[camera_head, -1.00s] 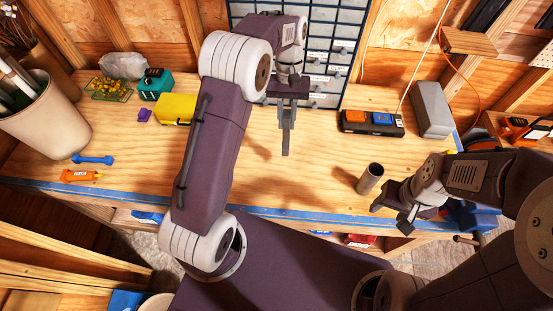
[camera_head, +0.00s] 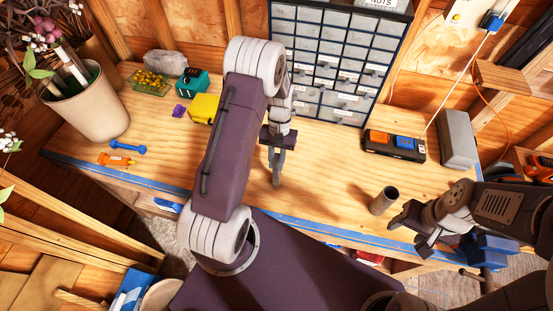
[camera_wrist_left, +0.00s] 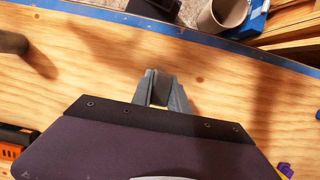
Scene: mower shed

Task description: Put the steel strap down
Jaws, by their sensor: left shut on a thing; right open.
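My left gripper (camera_head: 277,183) is over the middle of the workbench (camera_head: 330,180), fingers pointing down. In the left wrist view its grey fingers (camera_wrist_left: 162,98) are closed on a small grey piece, which I take to be the steel strap (camera_wrist_left: 160,86). Little of the strap shows between the fingers, and its full shape is hidden. I cannot tell whether it touches the wood. My right gripper (camera_head: 410,238) is open and empty at the bench's front edge, beside an upright grey tube (camera_head: 384,200).
A drawer cabinet (camera_head: 335,60) stands behind. A black charger (camera_head: 393,146) with orange and blue parts and a grey box (camera_head: 457,138) are at right. Bare wood surrounds my left gripper.

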